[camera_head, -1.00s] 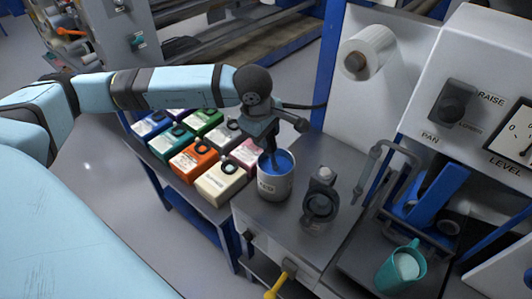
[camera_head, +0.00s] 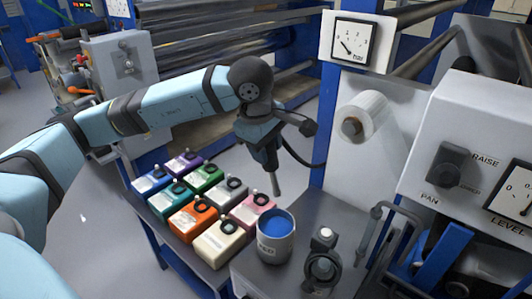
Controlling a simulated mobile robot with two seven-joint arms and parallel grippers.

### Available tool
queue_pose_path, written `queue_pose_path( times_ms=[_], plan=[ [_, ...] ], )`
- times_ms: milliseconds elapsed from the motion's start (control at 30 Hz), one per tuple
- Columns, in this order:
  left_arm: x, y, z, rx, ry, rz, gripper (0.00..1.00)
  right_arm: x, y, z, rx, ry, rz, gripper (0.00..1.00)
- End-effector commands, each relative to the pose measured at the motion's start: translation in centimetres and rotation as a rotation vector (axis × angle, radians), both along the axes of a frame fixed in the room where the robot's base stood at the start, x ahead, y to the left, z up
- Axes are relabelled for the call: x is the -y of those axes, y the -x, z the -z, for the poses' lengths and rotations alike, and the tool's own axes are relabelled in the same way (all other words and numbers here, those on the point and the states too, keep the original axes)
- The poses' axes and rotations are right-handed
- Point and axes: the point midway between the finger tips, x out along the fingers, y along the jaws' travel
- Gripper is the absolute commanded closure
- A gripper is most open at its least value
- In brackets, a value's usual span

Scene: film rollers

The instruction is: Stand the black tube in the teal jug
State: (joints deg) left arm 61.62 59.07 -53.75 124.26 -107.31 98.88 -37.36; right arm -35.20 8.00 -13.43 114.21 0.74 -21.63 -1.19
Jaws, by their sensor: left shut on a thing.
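My left gripper (camera_head: 268,158) is above and behind the grey pot of blue liquid, pointing down. It is shut on a thin dark thing, seemingly the black tube (camera_head: 277,184), which hangs downward, its lower end clear of the pot. The jaws hide its upper part. My right gripper is not in view.
The grey pot (camera_head: 275,246) stands on the bench corner, beside a dark clamp-like fitting (camera_head: 322,262). Several coloured containers, including an orange one (camera_head: 193,220) and a cream one (camera_head: 219,243), fill the left shelf. A white roll (camera_head: 365,115) juts out behind.

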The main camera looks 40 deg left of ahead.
Motion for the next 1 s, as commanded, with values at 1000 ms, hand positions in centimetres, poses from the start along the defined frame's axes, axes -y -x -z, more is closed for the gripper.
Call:
queue_pose_path(
  times_ms=[1000],
  plan=[
    [0.0, 0.0, -8.4, 0.001, 0.000, 0.000, 0.82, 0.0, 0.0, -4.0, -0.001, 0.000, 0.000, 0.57]
  ],
)
